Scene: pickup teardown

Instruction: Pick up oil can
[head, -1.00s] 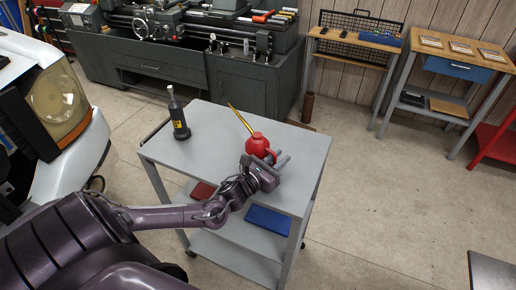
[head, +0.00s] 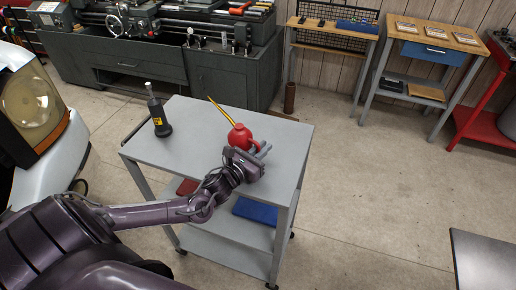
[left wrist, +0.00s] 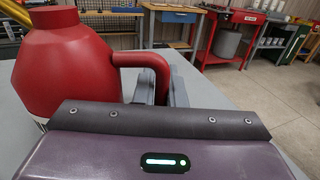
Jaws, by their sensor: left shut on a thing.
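The red oil can (head: 239,136) with a long yellow spout stands at the right part of the grey cart's top (head: 190,140). My left gripper (head: 262,151) is at the can's near right side, shut on its handle. In the left wrist view the can's red body (left wrist: 65,60) fills the left side, and its curved handle (left wrist: 155,66) runs down between the grey fingers (left wrist: 160,88). The fingertips are partly hidden by the gripper's housing. I cannot tell whether the can is lifted off the cart top. My right gripper is not in view.
A black bottle-like tool (head: 158,115) with a yellow label stands at the cart's left. A red item (head: 187,187) and a blue item (head: 255,210) lie on the lower shelf. A white vehicle front (head: 55,150) is close on the left. Floor right of the cart is clear.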

